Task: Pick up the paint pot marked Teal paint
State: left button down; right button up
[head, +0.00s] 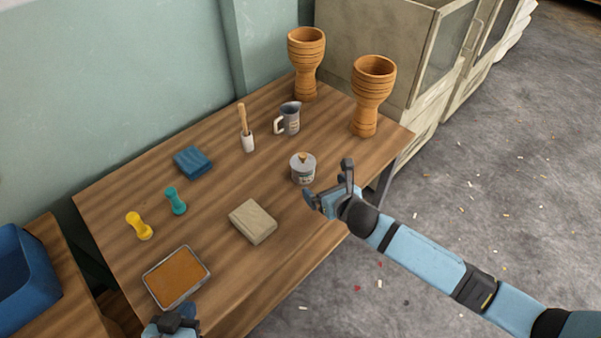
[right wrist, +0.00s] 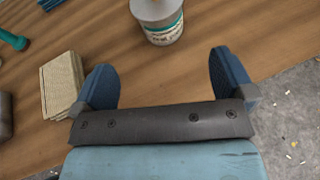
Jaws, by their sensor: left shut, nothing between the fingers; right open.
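A pale grey paint pot (head: 303,172) with a brownish knob or brush end on top stands upright on the table near its front right part. In the right wrist view the paint pot (right wrist: 163,28) shows a label with a teal band and dark print too small to read surely; its top is cut off by the frame. My right gripper (head: 330,184) is open and empty, just in front of the pot. In its wrist view the pot is ahead, beyond and between the fingers, apart from them. My left gripper (head: 176,322) is shut and empty at the bottom edge by the tray.
Two goblet drums (head: 305,60) (head: 370,98) stand at the back right. A grey jug (head: 288,119), white pot with wooden handle (head: 247,141), blue cloth (head: 193,162), teal (head: 176,201) and yellow (head: 139,226) pieces, beige block (head: 253,222) and orange-filled tray (head: 177,277) share the table.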

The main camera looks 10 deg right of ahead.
aim_at(309, 175)
jog(key=b+x, duration=0.1)
jog(key=x, duration=0.5)
jog(key=shift+w+f, duration=0.1)
jog(key=shift+f+b+x, duration=0.2)
jog(key=shift+b+x, duration=0.7)
jog(key=shift+x, duration=2.15)
jog(key=shift+c, duration=0.2)
jog(key=c, duration=1)
